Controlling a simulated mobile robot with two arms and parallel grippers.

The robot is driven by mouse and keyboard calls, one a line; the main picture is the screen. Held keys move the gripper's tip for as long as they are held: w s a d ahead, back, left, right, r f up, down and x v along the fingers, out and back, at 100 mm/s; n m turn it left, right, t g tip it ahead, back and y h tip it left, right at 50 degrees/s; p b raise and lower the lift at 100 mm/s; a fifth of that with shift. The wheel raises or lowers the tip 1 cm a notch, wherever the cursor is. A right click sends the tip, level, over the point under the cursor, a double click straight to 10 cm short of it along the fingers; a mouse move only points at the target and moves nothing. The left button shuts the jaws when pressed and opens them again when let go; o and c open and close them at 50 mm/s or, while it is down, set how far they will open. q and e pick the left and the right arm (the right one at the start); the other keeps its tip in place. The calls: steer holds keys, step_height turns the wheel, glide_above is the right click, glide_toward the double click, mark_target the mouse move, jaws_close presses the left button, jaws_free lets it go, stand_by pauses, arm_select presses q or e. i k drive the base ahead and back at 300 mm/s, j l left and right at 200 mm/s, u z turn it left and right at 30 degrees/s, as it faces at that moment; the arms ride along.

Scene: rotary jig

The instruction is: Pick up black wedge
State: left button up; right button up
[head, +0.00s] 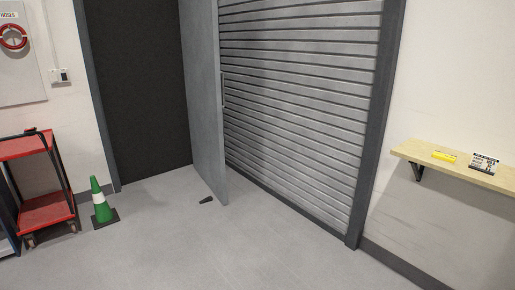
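A small black wedge (206,199) lies on the grey floor near the bottom edge of the open grey door (204,95). From this view I cannot tell whether it touches the door. Neither of my grippers shows in the head view.
A green cone (100,202) with a white band stands left of the wedge. A red cart (48,210) is at the far left. A wooden shelf (460,168) holds a yellow item (444,156) and a small sign (484,163). Floor in front is clear.

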mark_target(208, 198)
steer(key=i+u, duration=0.1)
steer(key=i, duration=0.5)
steer(key=i+l+u, duration=0.1)
steer(key=i, duration=0.45)
steer(key=i+l+u, duration=0.1)
steer(key=i, duration=0.45)
steer(key=i+l+u, duration=0.1)
steer(key=i+l, duration=0.2)
steer(key=i, duration=0.3)
steer(key=i+l+u, duration=0.2)
steer(key=i, duration=0.25)
steer(key=i+l+u, duration=0.25)
steer(key=i, duration=0.2)
steer(key=i+j+z, duration=0.1)
steer(key=z, duration=0.3)
steer(key=i+j+z, duration=0.15)
steer(key=z, duration=0.25)
steer(key=i+j+z, duration=0.1)
steer(key=j, duration=0.25)
steer(key=i+j+z, duration=0.1)
steer(key=i+j, duration=0.15)
steer(key=j, duration=0.15)
steer(key=i+j+z, duration=0.15)
steer(key=j, duration=0.25)
steer(key=i+j+z, duration=0.1)
steer(key=j, duration=0.3)
steer(key=i+j+z, duration=0.1)
steer(key=j, duration=0.35)
